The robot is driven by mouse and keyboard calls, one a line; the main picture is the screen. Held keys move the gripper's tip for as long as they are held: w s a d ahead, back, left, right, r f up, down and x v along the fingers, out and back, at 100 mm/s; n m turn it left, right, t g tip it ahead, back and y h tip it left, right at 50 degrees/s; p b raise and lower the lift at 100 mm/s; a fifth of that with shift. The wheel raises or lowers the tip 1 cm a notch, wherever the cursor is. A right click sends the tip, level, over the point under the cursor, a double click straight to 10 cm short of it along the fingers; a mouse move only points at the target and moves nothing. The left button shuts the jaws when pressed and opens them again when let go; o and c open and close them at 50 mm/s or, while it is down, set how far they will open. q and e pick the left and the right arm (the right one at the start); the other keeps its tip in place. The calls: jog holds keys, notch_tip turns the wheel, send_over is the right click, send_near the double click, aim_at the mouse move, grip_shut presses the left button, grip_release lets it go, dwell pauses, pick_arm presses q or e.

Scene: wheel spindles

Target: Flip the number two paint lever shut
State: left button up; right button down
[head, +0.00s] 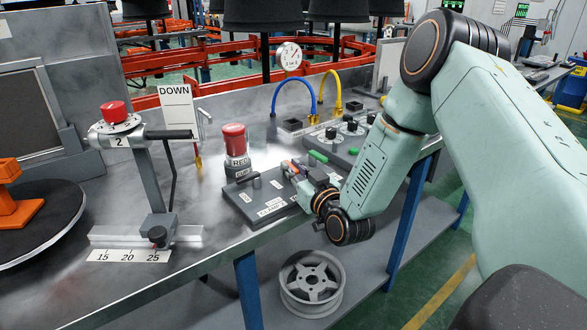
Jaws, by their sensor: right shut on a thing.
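My right gripper (294,172) comes in from the right and is low over the dark control panel (245,198) at the bench's front edge. It is shut on a small lever there, mostly hidden by the fingers. An orange-red piece shows at the fingertips. I cannot read a number on this lever. A white label reading CLAMPS is on the panel's front. My left gripper is not in view.
A red button (234,140) stands behind the panel's left part. A numbered dial post with a red knob (113,108) and black handle (168,134) stands left. Blue (296,82) and yellow hoses (325,86) rise behind. A wheel (312,283) lies on the lower shelf.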

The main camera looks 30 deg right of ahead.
jog(key=shift+d+r+y+p, duration=0.2)
jog(key=shift+y+p, duration=0.1)
jog(key=shift+p, duration=0.25)
jog(key=shift+d+f+n+y+p, duration=0.1)
jog(key=shift+d+n+y+p, duration=0.1)
jog(key=shift+n+y+p, duration=0.8)
jog(key=c, duration=1.3)
grip_release()
jog(key=s, duration=0.5)
jog(key=shift+s+d, duration=0.3)
jog(key=shift+s, duration=0.95)
